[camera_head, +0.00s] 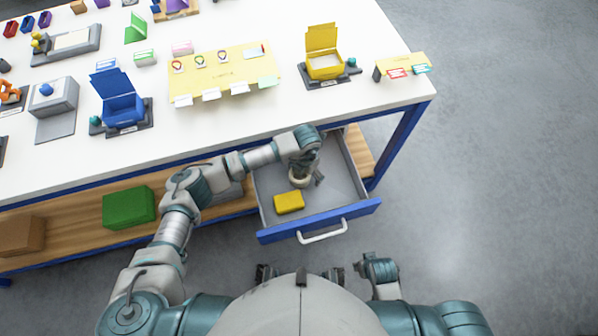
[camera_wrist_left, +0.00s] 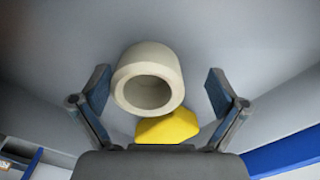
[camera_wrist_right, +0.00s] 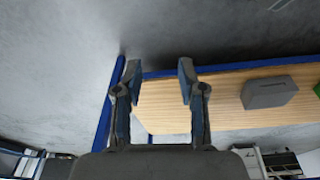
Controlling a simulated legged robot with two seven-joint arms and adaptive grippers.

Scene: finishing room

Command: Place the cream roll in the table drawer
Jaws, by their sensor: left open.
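The cream roll (camera_wrist_left: 150,78) lies inside the open table drawer (camera_head: 340,192). In the head view the roll (camera_head: 299,180) shows partly under my left gripper (camera_head: 305,182). In the left wrist view my left gripper (camera_wrist_left: 160,88) is open, with one finger on each side of the roll and visible gaps between. My right gripper (camera_wrist_right: 154,82) is open and empty in the right wrist view, facing the wooden lower shelf (camera_wrist_right: 220,100). The right gripper's fingertips cannot be made out clearly in the head view.
A yellow block (camera_head: 289,202) lies in the drawer near its front, close to the roll. The drawer has a white handle (camera_head: 322,232). The white tabletop (camera_head: 290,100) overhangs the drawer's back. A green box (camera_head: 129,207) stands on the lower shelf. Floor to the right is clear.

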